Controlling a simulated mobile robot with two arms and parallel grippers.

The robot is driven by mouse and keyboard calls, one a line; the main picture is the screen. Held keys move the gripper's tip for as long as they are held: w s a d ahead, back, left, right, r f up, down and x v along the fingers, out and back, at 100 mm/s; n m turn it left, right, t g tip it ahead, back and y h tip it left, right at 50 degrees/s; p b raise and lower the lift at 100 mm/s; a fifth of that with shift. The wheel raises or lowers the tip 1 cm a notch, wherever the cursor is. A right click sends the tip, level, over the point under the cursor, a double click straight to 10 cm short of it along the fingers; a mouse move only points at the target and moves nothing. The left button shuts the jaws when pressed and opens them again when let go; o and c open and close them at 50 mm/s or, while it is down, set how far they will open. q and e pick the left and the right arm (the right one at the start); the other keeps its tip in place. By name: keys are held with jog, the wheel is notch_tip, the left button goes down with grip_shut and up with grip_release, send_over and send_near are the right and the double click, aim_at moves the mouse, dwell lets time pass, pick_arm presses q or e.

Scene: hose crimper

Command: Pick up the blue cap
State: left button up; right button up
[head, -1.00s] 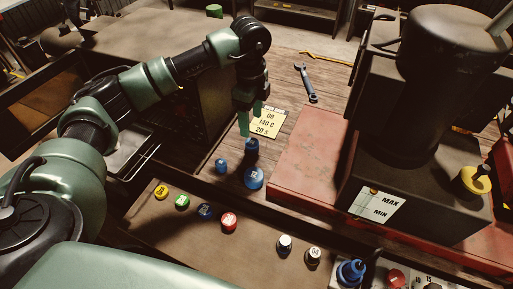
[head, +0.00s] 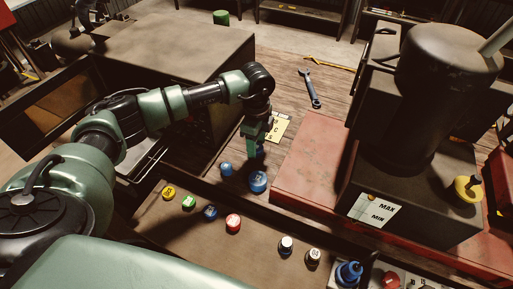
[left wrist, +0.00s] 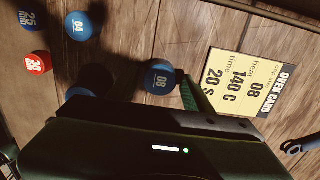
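Three blue caps are on the wooden bench. The small one marked 04 (head: 226,169) also shows in the left wrist view (left wrist: 80,25). A larger blue cap (head: 258,181) stands in front of my left gripper in the head view; in the left wrist view it is half hidden (left wrist: 78,93). The blue cap marked 08 (left wrist: 163,80) shows clearly in the left wrist view, beside a green finger; in the head view my gripper hides it. My left gripper (head: 257,152) points down just above the bench. Its opening is unclear. My right gripper is out of view.
The yellow oven card (head: 279,127) lies behind my gripper, a blue wrench (head: 312,90) farther back. The red base (head: 310,165) of the black machine is at right. Coloured buttons line the front panel, including red (head: 233,222) and yellow (head: 169,192).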

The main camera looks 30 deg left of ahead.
pick_arm(q)
jog(key=c, duration=0.9)
jog(key=shift+r, duration=0.1)
